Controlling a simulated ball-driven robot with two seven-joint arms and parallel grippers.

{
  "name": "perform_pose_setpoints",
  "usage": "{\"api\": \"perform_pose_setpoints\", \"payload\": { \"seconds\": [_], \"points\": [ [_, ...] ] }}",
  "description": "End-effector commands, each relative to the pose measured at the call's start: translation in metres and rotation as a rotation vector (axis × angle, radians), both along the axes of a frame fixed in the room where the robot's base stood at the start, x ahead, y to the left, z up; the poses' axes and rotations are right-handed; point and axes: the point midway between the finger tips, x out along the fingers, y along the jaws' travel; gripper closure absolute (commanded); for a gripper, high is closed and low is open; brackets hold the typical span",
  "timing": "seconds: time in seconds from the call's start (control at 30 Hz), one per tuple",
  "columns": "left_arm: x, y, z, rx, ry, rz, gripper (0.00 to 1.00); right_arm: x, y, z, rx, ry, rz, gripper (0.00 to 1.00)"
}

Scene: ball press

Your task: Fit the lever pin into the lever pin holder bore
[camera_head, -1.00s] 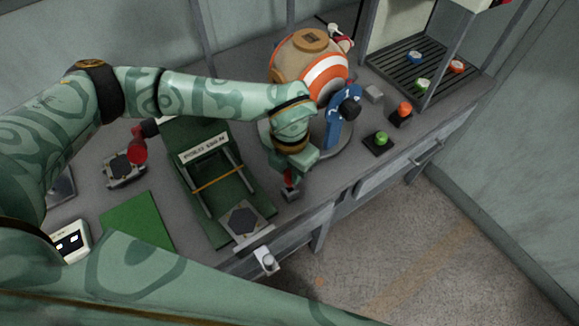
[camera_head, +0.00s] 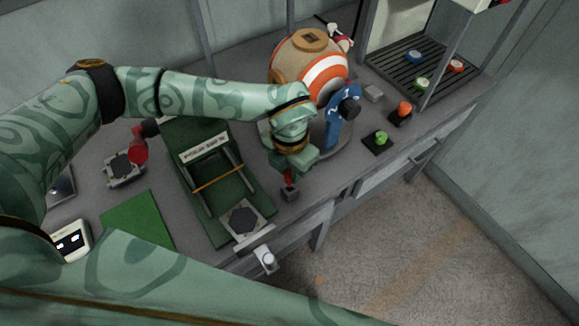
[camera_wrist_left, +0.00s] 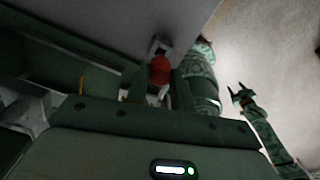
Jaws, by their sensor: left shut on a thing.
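My left gripper (camera_head: 289,172) is shut on the red lever pin (camera_head: 289,180) near the table's front edge, right of the green press frame. The pin points down at a small grey block, which looks like the lever pin holder (camera_head: 290,196). In the left wrist view the red pin (camera_wrist_left: 160,70) shows just below the grey block (camera_wrist_left: 160,45). The bore is hidden, and I cannot tell whether the pin's tip is in it. My right gripper (camera_wrist_left: 240,94) shows small at the right of the wrist view, its fingers apart, far from the block.
The green frame (camera_head: 174,140) with an orange band stands left of the gripper. A striped ball (camera_head: 322,75) and a blue upright (camera_head: 341,122) stand behind it. Green (camera_head: 380,138) and red (camera_head: 404,107) buttons are to the right.

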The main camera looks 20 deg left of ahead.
Motion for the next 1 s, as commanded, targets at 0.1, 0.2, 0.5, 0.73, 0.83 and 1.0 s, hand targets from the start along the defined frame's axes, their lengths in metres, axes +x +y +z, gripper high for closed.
{"api": "perform_pose_setpoints", "payload": {
  "seconds": [0.1, 0.2, 0.5, 0.73, 0.83, 1.0],
  "points": [
    [0.000, 0.000, -0.003, 0.000, 0.000, 0.000, 0.99, 0.000, 0.000, -0.002, 0.000, 0.001, 0.000, 0.51],
    [0.000, 0.000, -0.006, 0.000, 0.000, 0.000, 0.99, -0.001, 0.000, -0.003, 0.000, 0.002, 0.000, 0.51],
    [0.000, 0.000, -0.013, 0.000, 0.000, 0.000, 0.99, -0.002, 0.000, -0.007, 0.000, 0.004, 0.000, 0.51],
    [0.000, 0.000, -0.019, 0.000, 0.000, 0.001, 0.99, -0.002, 0.000, -0.010, 0.000, 0.005, 0.000, 0.51],
    [0.000, 0.000, -0.022, 0.000, 0.000, 0.001, 0.99, -0.003, 0.000, -0.011, 0.000, 0.006, 0.000, 0.51],
    [0.000, 0.000, -0.026, 0.000, 0.000, 0.000, 0.99, -0.003, 0.000, -0.013, 0.000, 0.007, 0.000, 0.51]
  ]
}}
